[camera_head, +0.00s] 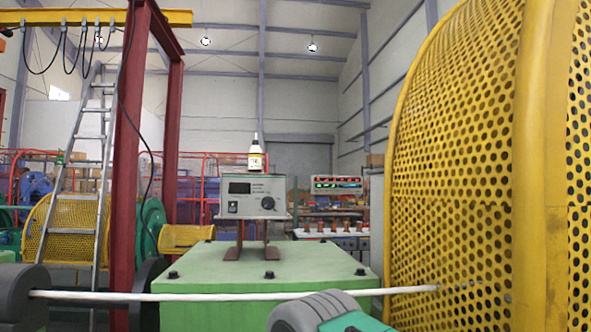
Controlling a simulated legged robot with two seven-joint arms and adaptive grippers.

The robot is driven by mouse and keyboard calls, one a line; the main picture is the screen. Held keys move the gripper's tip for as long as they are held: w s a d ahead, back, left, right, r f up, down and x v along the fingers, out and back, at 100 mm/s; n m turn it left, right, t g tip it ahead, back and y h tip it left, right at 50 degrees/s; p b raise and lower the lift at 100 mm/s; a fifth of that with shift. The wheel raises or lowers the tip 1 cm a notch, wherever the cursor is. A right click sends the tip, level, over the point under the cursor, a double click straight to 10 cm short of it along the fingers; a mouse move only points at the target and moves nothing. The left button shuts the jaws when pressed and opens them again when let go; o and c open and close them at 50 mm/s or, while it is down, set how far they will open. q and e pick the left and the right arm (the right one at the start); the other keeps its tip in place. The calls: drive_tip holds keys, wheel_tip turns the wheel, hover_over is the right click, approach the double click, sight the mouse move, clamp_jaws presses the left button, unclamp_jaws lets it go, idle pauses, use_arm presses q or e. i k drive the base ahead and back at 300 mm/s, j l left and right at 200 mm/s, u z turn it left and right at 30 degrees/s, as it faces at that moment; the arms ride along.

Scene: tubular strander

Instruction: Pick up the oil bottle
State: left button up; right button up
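The oil bottle (255,155) is small and whitish, with a narrow pointed top, a dark band below the neck and a yellowish label with dark marks. It stands upright on top of a grey control box (253,196), near the middle of the view. Nothing is touching it from the sides and nothing hides it. Neither of my grippers shows in the head view, so their state and distance from the bottle are hidden.
The box stands on brown legs on a green machine block (250,267). A white cable (200,296) crosses in front. A yellow perforated guard (455,150) fills the right. A red post (125,170) and ladder (90,170) stand left. A rounded grey-green part (312,312) is at the bottom.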

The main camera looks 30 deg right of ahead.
sight(255, 160)
drive_tip(key=z, duration=0.85)
drive_tip(key=i, duration=0.25)
